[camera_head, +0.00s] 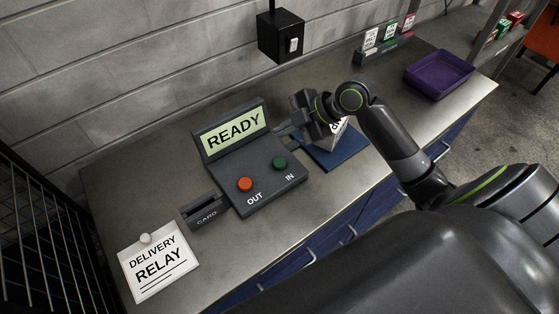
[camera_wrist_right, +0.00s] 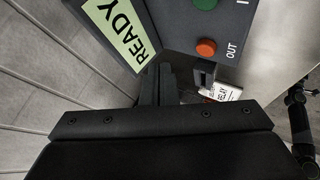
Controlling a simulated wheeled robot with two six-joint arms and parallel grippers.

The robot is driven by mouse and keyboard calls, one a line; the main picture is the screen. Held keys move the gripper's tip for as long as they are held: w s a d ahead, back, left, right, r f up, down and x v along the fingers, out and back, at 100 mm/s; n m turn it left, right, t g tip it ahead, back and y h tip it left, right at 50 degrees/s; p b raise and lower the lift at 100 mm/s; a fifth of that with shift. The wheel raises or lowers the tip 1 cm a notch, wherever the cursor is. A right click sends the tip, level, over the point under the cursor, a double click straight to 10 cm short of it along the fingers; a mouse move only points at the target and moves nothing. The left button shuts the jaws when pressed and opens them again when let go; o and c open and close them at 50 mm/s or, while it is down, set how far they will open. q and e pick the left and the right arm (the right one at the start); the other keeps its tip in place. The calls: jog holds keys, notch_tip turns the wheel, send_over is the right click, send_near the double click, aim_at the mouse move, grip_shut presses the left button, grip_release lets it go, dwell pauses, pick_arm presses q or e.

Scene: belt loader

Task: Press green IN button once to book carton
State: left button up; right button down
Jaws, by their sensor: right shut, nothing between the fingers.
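The console (camera_head: 250,190) stands on the bench with a lit screen (camera_head: 233,130) reading READY. Its green button (camera_head: 280,163) sits above the word IN, and its red-orange button (camera_head: 245,185) is beside OUT. Both the green button (camera_wrist_right: 205,3) and the red-orange button (camera_wrist_right: 206,47) also show in the right wrist view. My right gripper (camera_head: 283,130) is shut and empty, beyond the green button near the console's right side, apart from the button. A white carton (camera_head: 336,130) stands on a blue mat (camera_head: 335,154), partly hidden behind my right gripper. My left gripper is not in view.
A card reader (camera_head: 205,211) and a DELIVERY RELAY sign (camera_head: 155,262) lie left of the console. A black switch box (camera_head: 281,36) hangs on the wall. A purple tray (camera_head: 440,75) and a rack of small packets (camera_head: 388,45) are at the far right.

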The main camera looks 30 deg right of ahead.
aim_at(284, 162)
jog(key=shift+f, duration=0.15)
notch_tip(284, 162, down, 9)
jog(key=b, duration=0.7)
dwell(1.9)
jog(key=shift+f+b, duration=0.25)
jog(key=shift+b, duration=0.15)
jog(key=shift+f+b, duration=0.5)
jog(key=shift+f, duration=0.05)
dwell(0.6)
jog(key=shift+r, duration=0.1)
jog(key=shift+r+p, duration=0.8)
jog(key=shift+r, duration=0.1)
jog(key=shift+r, duration=0.1)
